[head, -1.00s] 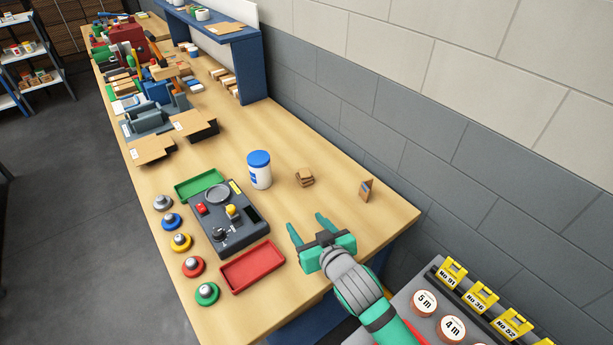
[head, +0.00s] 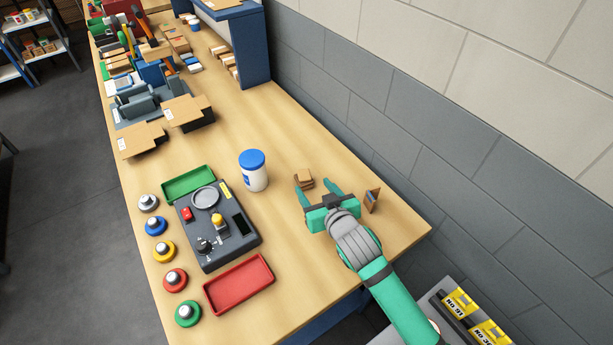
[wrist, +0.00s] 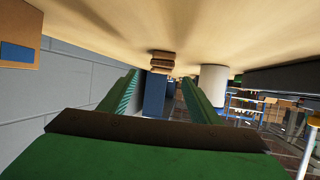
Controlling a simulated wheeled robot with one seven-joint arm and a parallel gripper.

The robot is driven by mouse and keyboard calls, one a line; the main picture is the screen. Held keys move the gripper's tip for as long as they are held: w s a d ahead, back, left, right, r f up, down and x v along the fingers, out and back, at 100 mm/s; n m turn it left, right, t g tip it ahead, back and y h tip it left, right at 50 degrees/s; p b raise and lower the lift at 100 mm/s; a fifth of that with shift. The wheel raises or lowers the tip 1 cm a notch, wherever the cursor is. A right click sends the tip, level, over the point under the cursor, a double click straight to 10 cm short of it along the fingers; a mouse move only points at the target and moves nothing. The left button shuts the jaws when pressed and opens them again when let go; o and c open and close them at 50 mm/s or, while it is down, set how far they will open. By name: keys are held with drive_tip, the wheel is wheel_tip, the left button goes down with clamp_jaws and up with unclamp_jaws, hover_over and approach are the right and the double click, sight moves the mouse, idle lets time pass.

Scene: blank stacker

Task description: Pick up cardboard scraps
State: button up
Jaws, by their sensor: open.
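A small stack of brown cardboard scraps (head: 304,179) lies on the workbench, right of the white jar with the blue lid. My green gripper (head: 318,192) is open just in front of the stack, its fingers pointing at it. In the wrist view, which looks upside down, the scraps (wrist: 162,62) show beyond and between the two open fingers (wrist: 165,95). Nothing is held. I cannot tell whether a finger touches the stack in the head view.
A folded brown card (head: 373,200) stands close right of my gripper. The white jar (head: 254,172) is to the left. A dark device (head: 220,235), a green tray (head: 188,183) and a red tray (head: 240,285) lie further left. The grey block wall (head: 400,150) runs along the right.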

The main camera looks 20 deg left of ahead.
sight(307, 182)
drive_tip(key=shift+w+a+f, duration=0.2)
drive_tip(key=shift+a, duration=0.2)
drive_tip(key=shift+w+a+f, duration=0.15)
drive_tip(key=shift+a, duration=0.2)
drive_tip(key=shift+d+x, duration=0.2)
drive_tip(key=shift+x, duration=2.65)
drive_tip(key=shift+f, duration=0.1)
drive_tip(key=c, duration=1.1)
